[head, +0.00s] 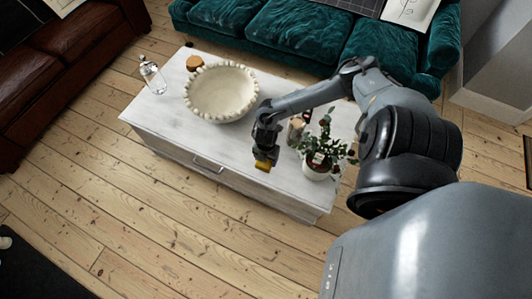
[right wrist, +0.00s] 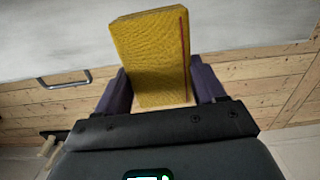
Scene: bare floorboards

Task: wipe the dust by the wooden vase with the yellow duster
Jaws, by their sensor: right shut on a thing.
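My right gripper (head: 265,153) is shut on the yellow duster (head: 263,165), above the front part of the white table. In the right wrist view the duster (right wrist: 155,55) stands out between the two dark fingers, with a red line along its right side. A brown cylindrical object (head: 296,131) stands between my gripper and a potted plant, partly hidden by my arm. A round wooden-coloured object (head: 194,63) stands behind the bowl. I cannot tell for sure which is the wooden vase. I cannot make out dust. My left gripper is not in view.
The white table (head: 160,112) also carries a large beaded bowl (head: 221,91), a clear bottle (head: 152,76) at its left end and a potted plant (head: 320,155) close right of my gripper. A teal sofa (head: 290,30) stands behind. The table's front left is clear.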

